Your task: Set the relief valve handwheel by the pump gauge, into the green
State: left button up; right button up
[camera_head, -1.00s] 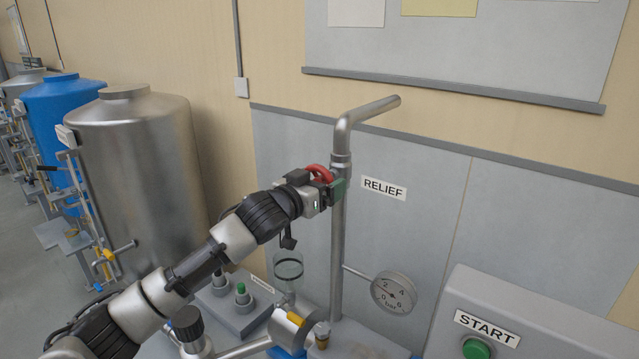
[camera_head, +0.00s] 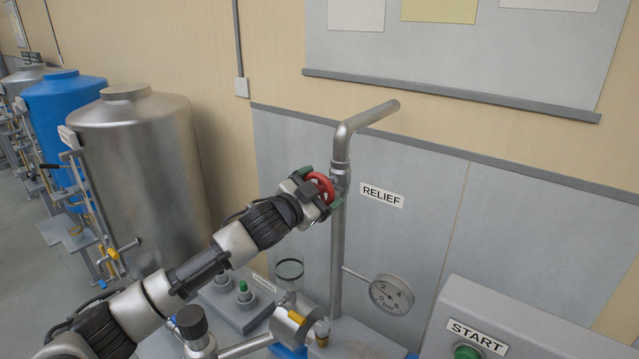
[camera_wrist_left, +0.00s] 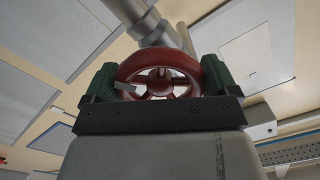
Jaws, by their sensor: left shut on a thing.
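The red relief valve handwheel (camera_head: 325,184) sits on the vertical grey pipe (camera_head: 337,250), left of the RELIEF label (camera_head: 382,195). My left gripper (camera_head: 320,188) is shut on the handwheel, with green fingertips at its upper left and lower right. In the left wrist view the spoked handwheel (camera_wrist_left: 160,82) lies between the two green fingers of the gripper (camera_wrist_left: 159,85). The round pump gauge (camera_head: 391,294) is on a thin branch low on the pipe. Its needle seems to point to the upper left, and I cannot make out a green band. My right gripper is out of view.
A grey box with a START label (camera_head: 477,336) and green button stands at lower right. A clear cup (camera_head: 289,275) and a panel with green-topped buttons (camera_head: 245,294) are below my left arm. A steel tank (camera_head: 140,170) stands at left.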

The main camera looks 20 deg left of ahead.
pick_arm(q)
jog(key=m+p, duration=0.2)
jog(key=m, duration=0.3)
jog(key=shift+r+m, duration=0.15)
jog(key=shift+m, duration=0.25)
jog(key=m+p, duration=0.2)
jog(key=m, duration=0.2)
jog(key=shift+m, duration=0.7)
jog(key=o, duration=0.7)
jog(key=shift+c, duration=0.2)
jog(key=shift+s+a, duration=0.1)
jog(key=shift+s, duration=0.05)
jog(key=b+v, duration=0.3)
jog(key=v, duration=0.7)
jog(key=shift+s, duration=0.3)
